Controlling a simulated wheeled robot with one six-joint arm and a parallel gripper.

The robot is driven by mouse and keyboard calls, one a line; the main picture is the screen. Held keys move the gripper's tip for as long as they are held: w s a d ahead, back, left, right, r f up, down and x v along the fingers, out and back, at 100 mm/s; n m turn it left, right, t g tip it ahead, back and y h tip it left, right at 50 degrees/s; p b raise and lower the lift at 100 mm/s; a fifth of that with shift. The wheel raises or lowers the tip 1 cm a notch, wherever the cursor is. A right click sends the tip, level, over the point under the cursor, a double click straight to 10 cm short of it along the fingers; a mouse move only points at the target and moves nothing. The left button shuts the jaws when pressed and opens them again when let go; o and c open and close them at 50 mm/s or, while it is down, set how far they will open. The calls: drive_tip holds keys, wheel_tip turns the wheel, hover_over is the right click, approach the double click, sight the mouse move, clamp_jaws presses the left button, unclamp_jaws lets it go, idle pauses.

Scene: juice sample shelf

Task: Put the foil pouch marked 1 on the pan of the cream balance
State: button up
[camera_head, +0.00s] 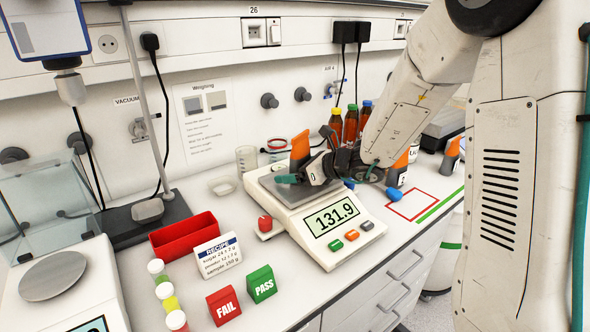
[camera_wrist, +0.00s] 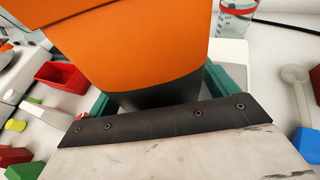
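The cream balance (camera_head: 330,220) stands mid-counter, its display reading 131.9. Its grey pan (camera_head: 262,183) is partly hidden by my gripper. An orange pouch with a dark base (camera_head: 300,147) stands upright at the pan. In the wrist view the same pouch (camera_wrist: 150,45) is large and close, between my teal fingers. No number shows on it. My gripper (camera_head: 295,177) is low over the pan, around the pouch. I see no clear gap between fingers and pouch base, but cannot tell whether they grip it. Whether the pouch base touches the pan is hidden.
Other orange-topped pouches (camera_head: 398,170) (camera_head: 451,156) stand to the right, near a red-outlined square (camera_head: 410,204). Brown bottles (camera_head: 350,124) stand behind. A red tray (camera_head: 184,236), recipe card (camera_head: 218,256), and FAIL (camera_head: 223,305) and PASS (camera_head: 262,284) blocks are left of and before the balance.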

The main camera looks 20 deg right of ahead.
drive_tip(key=shift+r, duration=0.1)
drive_tip(key=shift+s+d+r, duration=0.1)
drive_tip(key=shift+d+r, duration=0.05)
drive_tip(key=v, duration=1.1)
drive_tip(key=shift+s+d+r, duration=0.1)
drive_tip(key=shift+s+d, duration=0.05)
drive_tip(key=shift+s, duration=0.15)
drive_tip(key=s+a+r+n+g+h, duration=0.1)
drive_tip(key=s+a+r+n+g, duration=0.1)
drive_tip(key=s+a+n+g, duration=0.45)
drive_tip(key=s+a+r+n+g, duration=0.1)
drive_tip(key=s+a+n, duration=0.3)
drive_tip(key=s+n, duration=0.65)
drive_tip(key=s+d+n+g+h, duration=0.1)
drive_tip(key=s+d+n+h, duration=0.6)
drive_tip(key=s+n, duration=0.3)
drive_tip(key=s, duration=0.3)
drive_tip(key=shift+r+n+h, duration=0.35)
drive_tip(key=shift+n+h, duration=0.05)
